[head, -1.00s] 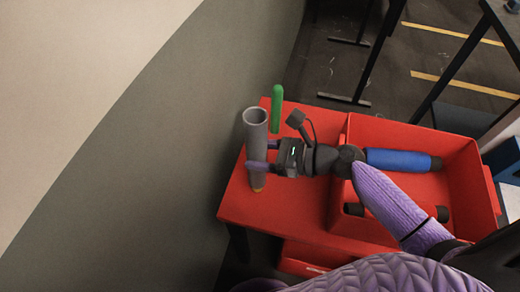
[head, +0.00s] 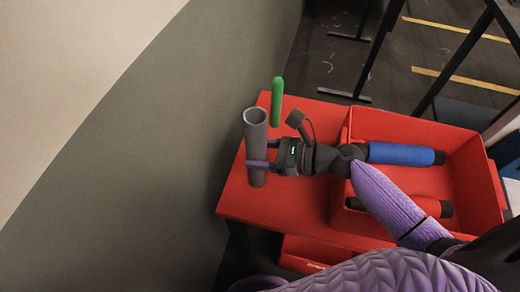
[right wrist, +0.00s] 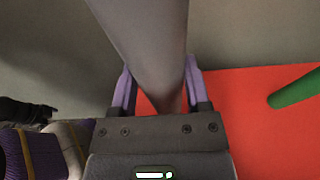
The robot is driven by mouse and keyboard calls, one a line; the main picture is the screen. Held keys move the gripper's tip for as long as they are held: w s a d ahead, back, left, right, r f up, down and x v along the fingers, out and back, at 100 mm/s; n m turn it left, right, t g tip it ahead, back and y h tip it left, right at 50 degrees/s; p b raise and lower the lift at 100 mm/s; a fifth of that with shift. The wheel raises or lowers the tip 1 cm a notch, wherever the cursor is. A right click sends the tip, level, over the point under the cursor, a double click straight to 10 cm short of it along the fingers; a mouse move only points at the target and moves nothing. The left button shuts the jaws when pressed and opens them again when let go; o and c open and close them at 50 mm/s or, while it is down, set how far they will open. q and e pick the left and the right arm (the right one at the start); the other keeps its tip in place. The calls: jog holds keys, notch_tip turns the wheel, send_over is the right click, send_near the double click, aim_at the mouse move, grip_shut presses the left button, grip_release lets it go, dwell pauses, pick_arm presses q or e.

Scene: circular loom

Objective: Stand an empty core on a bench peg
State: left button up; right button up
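A grey hollow core (head: 256,135) stands nearly upright at the left end of the red bench (head: 285,212), its open top facing up. My right gripper (head: 262,155) is shut on its middle, with purple fingers on both sides. The right wrist view shows the grey core (right wrist: 150,40) between the fingers (right wrist: 158,92). The core's lower end is over the bench near its left edge. No peg shows beneath it, and I cannot tell whether it rests on anything. A bare green peg (head: 277,102) stands upright behind it. My left gripper is not in view.
A red bin (head: 470,168) at the right of the bench holds a blue spool (head: 400,154) and a red spool (head: 425,209), both with black ends. A grey wall (head: 165,170) stands close on the left. The bench front is clear.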

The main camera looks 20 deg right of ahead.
jog(key=o, duration=0.5)
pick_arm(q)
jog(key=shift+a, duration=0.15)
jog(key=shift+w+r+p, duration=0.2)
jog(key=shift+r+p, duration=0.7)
pick_arm(e)
jog(key=v, duration=1)
